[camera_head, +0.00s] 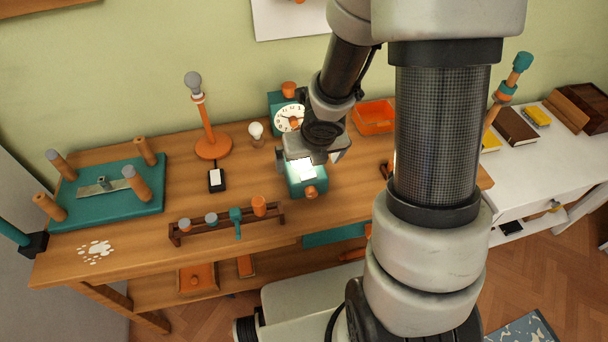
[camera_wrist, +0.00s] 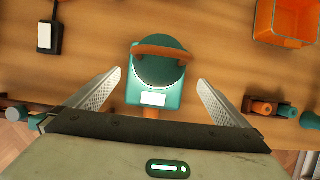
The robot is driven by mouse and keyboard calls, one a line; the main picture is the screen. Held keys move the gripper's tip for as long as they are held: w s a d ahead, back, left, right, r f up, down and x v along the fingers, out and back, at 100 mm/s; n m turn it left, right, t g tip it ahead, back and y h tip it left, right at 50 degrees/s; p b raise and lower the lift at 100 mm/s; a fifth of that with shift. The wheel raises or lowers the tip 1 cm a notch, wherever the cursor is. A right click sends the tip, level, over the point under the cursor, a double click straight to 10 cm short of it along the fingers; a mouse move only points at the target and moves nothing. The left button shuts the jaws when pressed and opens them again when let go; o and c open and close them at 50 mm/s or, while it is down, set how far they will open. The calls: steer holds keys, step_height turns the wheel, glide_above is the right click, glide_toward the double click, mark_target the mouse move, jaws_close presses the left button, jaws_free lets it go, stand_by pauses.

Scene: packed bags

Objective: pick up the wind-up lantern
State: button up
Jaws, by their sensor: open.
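The wind-up lantern (camera_head: 306,187) is a teal body with an orange knob at its front, standing on the wooden workbench. My gripper (camera_head: 310,163) is above it and hides much of it in the head view. In the wrist view the lantern (camera_wrist: 157,88) shows from above, with a round teal top, an orange handle across it and a pale panel on the near side. My gripper (camera_wrist: 160,78) is open there, one finger to each side of the lantern, with visible gaps. How far the fingertips are above it is hard to tell.
Behind the lantern stand a teal clock (camera_head: 289,117) and a light bulb (camera_head: 256,131). An orange tray (camera_head: 374,118) is at the back right. A tool rack (camera_head: 228,221) lies at the front left. An orange lamp stand (camera_head: 211,146) and teal pegged board (camera_head: 108,199) are left.

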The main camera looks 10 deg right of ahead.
mark_target(304, 169)
steer(key=b+x, duration=0.2)
steer(key=x, duration=0.1)
steer(key=b+x, duration=0.2)
steer(key=shift+s+a+f, duration=0.1)
steer(key=shift+a+f, duration=0.2)
steer(key=shift+r, duration=0.15)
steer(key=c, duration=1.8)
steer(key=shift+o, duration=0.2)
step_height(304, 169, up, 10)
steer(key=p, duration=0.9)
steer(key=shift+p, duration=0.35)
